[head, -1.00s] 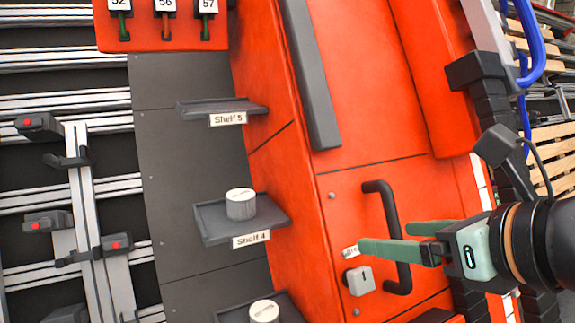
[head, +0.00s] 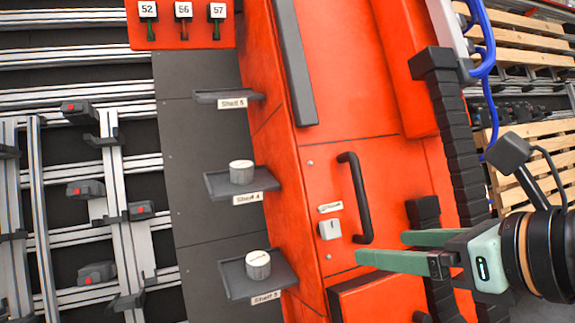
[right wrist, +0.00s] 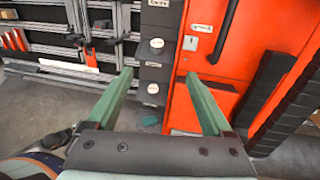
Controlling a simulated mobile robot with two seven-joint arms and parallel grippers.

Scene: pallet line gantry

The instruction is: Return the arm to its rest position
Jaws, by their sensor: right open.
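My right gripper (head: 382,249) comes in from the right in the head view, with its two green fingers apart and nothing between them. It is in front of the orange cabinet (head: 340,130), below the black door handle (head: 357,198) and to the right of a small grey switch box (head: 330,229). In the right wrist view the fingers (right wrist: 160,82) also stand apart and empty, pointing towards the shelves and cabinet. I cannot tell whether the fingers touch the cabinet. My left gripper is not in view.
Small dark shelves (head: 228,97) stick out left of the cabinet; two hold round pale-topped objects (head: 241,172) (head: 258,265). Numbered tags (head: 183,9) hang at the top. Metal rails (head: 120,200) fill the left. Wooden pallets (head: 535,150) and a blue hose (head: 487,60) are at the right.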

